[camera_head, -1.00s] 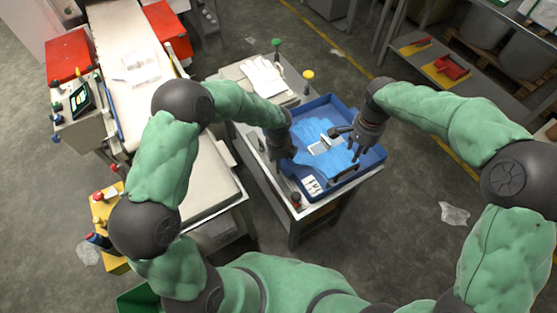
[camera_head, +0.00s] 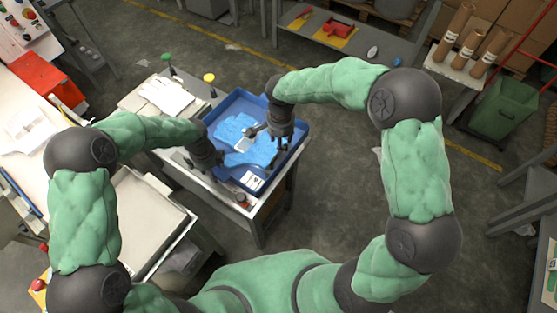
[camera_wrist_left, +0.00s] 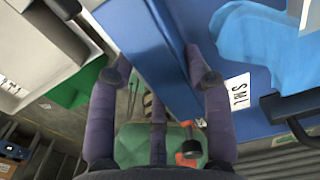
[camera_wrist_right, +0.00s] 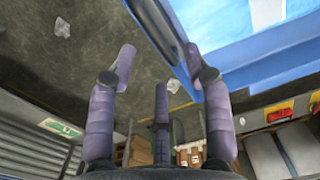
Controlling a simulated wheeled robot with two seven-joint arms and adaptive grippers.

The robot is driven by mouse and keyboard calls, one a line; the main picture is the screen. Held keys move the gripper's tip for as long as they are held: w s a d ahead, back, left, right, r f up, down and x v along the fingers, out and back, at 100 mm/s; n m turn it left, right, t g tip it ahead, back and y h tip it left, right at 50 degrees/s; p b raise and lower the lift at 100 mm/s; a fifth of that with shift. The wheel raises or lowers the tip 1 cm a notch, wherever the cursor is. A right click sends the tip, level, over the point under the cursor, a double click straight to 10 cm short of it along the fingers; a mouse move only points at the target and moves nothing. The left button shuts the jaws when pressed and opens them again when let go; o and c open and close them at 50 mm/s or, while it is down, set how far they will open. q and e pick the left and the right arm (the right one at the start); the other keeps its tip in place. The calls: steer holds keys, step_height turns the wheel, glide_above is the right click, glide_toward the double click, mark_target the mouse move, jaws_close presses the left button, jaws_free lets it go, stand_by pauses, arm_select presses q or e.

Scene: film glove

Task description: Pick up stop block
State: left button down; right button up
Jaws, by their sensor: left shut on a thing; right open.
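I cannot tell for sure which thing is the stop block. A red piece (camera_head: 337,28) lies on a yellow board on the far grey shelf, out of reach of both grippers. My left gripper (camera_head: 214,160) is shut on the wall of the blue tray (camera_head: 299,142); in the left wrist view that wall (camera_wrist_left: 165,60) runs between the fingers. My right gripper (camera_head: 279,141) is open over the tray's right side. In the right wrist view the tray (camera_wrist_right: 270,62) is beside the right finger.
White gloves (camera_head: 167,95) and posts with green and yellow knobs are behind. A bench stands left; a green bin (camera_head: 505,108) stands far right. Floor between is open.

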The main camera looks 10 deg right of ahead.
glide_above(279, 159)
steer(key=shift+s+d+f, duration=0.15)
steer(key=shift+f, duration=2.55)
jaws_close()
steer(key=shift+r, duration=0.1)
